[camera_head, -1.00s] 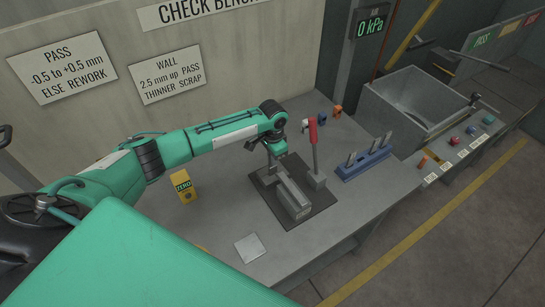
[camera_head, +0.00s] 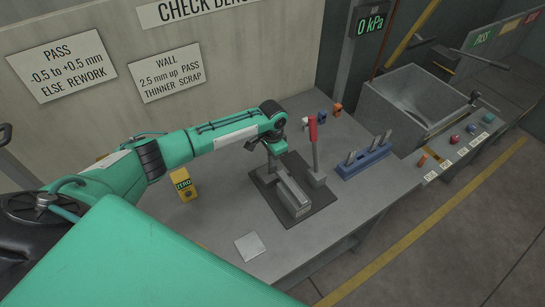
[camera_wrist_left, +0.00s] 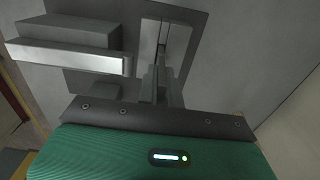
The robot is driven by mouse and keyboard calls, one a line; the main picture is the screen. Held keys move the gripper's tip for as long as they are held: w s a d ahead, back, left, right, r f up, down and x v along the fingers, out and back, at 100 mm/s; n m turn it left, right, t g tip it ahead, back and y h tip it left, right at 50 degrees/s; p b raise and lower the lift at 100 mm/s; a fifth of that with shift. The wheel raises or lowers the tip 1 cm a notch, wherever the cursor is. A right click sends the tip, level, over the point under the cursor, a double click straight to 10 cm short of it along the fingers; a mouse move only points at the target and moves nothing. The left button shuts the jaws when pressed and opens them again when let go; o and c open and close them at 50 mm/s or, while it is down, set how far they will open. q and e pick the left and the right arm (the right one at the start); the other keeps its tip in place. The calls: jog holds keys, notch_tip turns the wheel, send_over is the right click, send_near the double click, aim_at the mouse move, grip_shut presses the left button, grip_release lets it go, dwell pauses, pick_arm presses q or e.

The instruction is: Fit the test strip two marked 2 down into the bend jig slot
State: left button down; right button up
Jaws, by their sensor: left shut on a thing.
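My left gripper (camera_head: 272,163) reaches down at the back left of the bend jig (camera_head: 292,196), a grey block on a dark plate. In the left wrist view the gripper (camera_wrist_left: 163,88) is shut on a thin grey piece, which I take to be test strip two. Its mark 2 does not show, and most of it is hidden by the fingers. In that view pale upright faces (camera_wrist_left: 178,45) stand just beyond the fingertips. I cannot tell whether the strip is in the slot or above it. My right gripper is not in view.
A red-handled lever (camera_head: 313,135) stands right of the jig. A blue rack (camera_head: 364,164) with several upright grey strips is farther right. A yellow ZERO block (camera_head: 183,184) and a pale square plate (camera_head: 250,247) lie left and front. The bench front is otherwise clear.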

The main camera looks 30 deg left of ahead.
pick_arm(q)
jog(key=shift+f, duration=0.85)
dwell(1.1)
jog(key=shift+f, duration=0.2)
dwell(0.4)
jog(key=shift+p, duration=0.55)
dwell(0.5)
jog(key=c, duration=1.5)
grip_release()
